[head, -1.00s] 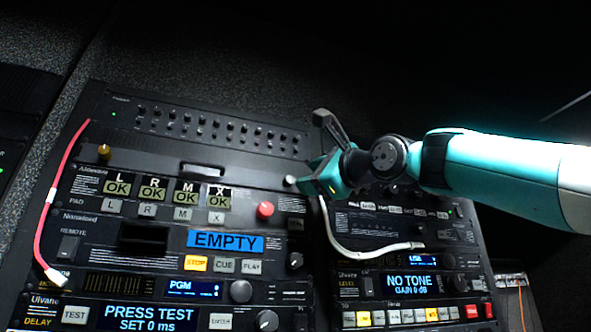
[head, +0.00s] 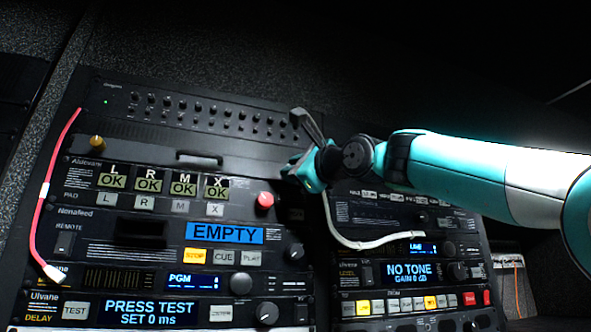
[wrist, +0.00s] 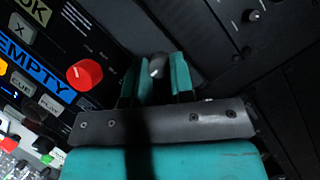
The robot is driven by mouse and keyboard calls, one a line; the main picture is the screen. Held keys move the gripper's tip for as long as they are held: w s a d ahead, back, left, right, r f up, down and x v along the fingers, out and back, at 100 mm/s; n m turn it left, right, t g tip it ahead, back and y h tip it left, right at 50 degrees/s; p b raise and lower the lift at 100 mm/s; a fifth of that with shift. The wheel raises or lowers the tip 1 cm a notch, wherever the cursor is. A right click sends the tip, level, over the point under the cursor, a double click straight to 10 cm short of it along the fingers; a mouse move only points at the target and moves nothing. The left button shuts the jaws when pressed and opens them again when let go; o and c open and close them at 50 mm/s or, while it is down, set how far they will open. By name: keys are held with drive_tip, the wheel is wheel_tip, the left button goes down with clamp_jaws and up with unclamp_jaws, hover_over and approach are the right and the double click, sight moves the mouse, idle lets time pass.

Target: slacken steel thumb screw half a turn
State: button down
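The steel thumb screw (wrist: 156,67) shows in the wrist view as a small pale knob between the two teal fingertips of my gripper (wrist: 158,80). Dark gaps seem to lie on both sides of it, so the fingers look open around it, apart from its sides. In the head view my gripper (head: 300,174) is at the right end of the blank panel above the OK keys. It hides the steel screw there.
A brass thumb screw (head: 97,142) sits at the panel's left end. A red knob (head: 265,199) is close below my gripper, also in the wrist view (wrist: 85,75). A white cable (head: 352,241) hangs right of it, and a pink cable (head: 46,190) at far left.

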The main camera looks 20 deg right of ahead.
drive_tip(key=shift+n, duration=0.3)
drive_tip(key=shift+d+r+n+g, duration=0.1)
drive_tip(key=shift+n+g, duration=0.65)
drive_tip(key=shift+n, duration=1)
drive_tip(key=shift+r+n+g, duration=0.1)
drive_tip(key=shift+n+g, duration=0.65)
drive_tip(key=shift+n, duration=1)
drive_tip(key=c, duration=1)
unclamp_jaws()
drive_tip(key=shift+s, duration=0.1)
